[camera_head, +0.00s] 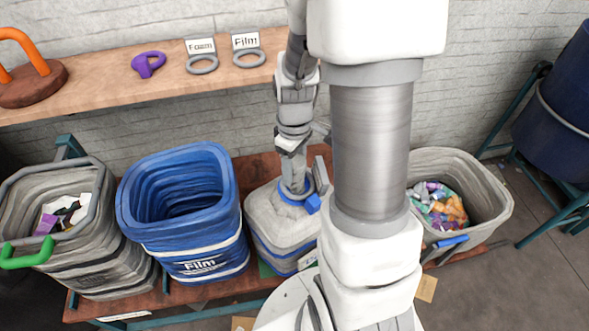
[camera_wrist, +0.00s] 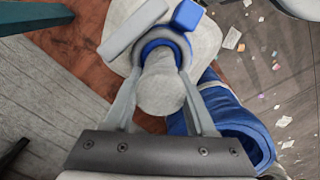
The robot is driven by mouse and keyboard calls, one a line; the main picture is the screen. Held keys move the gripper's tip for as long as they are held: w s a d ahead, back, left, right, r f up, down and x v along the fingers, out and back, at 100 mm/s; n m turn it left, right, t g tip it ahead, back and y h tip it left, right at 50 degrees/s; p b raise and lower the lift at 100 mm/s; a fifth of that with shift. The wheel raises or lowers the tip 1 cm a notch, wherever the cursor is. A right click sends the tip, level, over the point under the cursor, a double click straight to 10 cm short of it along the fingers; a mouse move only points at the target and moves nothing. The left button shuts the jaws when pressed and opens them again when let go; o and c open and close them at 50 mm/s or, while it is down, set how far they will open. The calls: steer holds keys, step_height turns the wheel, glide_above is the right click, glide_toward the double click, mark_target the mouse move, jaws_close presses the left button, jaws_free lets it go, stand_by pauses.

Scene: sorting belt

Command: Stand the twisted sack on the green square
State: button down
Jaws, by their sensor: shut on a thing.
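The twisted sack (camera_head: 283,226) is pale grey with a blue lower band and looks upright at the middle of the bench, left of my column. A blue and grey ring with a blue tab (camera_wrist: 186,15) is around its neck. My gripper (camera_head: 295,186) is above the sack and shut on its twisted neck, which also shows in the wrist view (camera_wrist: 160,88) between the two fingers. A small piece of the green square (camera_head: 265,270) shows at the sack's lower left edge. The rest is hidden, so I cannot tell whether the sack touches it.
An empty-looking blue Film bin (camera_head: 200,250) stands close left of the sack, with a grey bin (camera_head: 100,268) beyond it. Another grey bin (camera_head: 480,200) with colourful scraps is at right. The wooden shelf (camera_head: 110,90) behind holds a purple ring, two grey rings and Foam and Film cards.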

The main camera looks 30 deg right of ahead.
steer(key=shift+f, duration=0.2)
steer(key=shift+f, duration=0.15)
steer(key=shift+c, duration=1.1)
jaws_free()
step_height(320, 180, up, 12)
steer(key=p, duration=0.2)
steer(key=shift+p, duration=0.35)
steer(key=s+a+r+m+t+p, duration=0.2)
steer(key=s+a+r+m, duration=0.1)
steer(key=r, duration=0.6)
steer(key=s+a+r+m+t+p, duration=0.2)
steer(key=s+a+r, duration=0.4)
steer(key=r, duration=0.3)
steer(key=shift+s+a+m+t+p, duration=0.35)
steer(key=shift+s+t+p, duration=0.25)
steer(key=shift+s+t, duration=0.2)
